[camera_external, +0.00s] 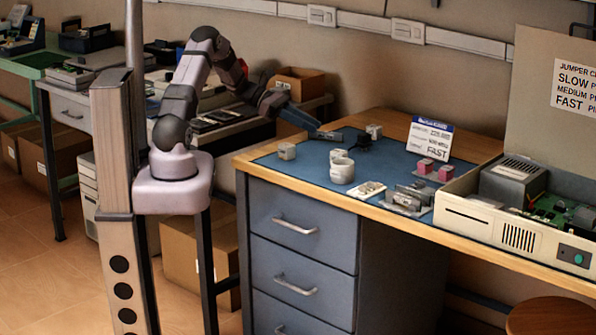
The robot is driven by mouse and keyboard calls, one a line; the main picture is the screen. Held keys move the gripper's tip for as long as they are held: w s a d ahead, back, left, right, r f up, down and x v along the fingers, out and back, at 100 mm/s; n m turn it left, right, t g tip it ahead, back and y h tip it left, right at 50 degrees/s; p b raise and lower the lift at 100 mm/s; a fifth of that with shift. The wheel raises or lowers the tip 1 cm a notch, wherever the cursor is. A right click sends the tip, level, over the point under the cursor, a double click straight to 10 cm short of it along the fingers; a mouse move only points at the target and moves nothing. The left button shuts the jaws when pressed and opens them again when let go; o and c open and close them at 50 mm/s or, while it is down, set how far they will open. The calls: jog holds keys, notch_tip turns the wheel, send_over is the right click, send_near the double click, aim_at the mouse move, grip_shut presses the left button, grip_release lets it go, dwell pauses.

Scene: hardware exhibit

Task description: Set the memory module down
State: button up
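My gripper (328,135) is at the end of my arm, low over the back left part of the blue mat (312,176) on the wooden workbench. It is small in the view, and I cannot tell whether its fingers are open or shut or whether they hold anything. I cannot make out a memory module with certainty. An open computer case (482,222) with a green circuit board (545,207) and a metal box inside stands at the right of the bench.
A small grey block (287,151), white cups (342,172), a pale tray of small parts (370,190), a metal holder (408,198) and pink-topped blocks (425,166) stand on the bench. A printed card (430,138) stands behind them.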

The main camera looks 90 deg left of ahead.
jog(key=b+v, duration=0.1)
jog(key=v, duration=0.6)
jog(key=shift+s, duration=0.2)
jog(key=shift+a+r, duration=0.1)
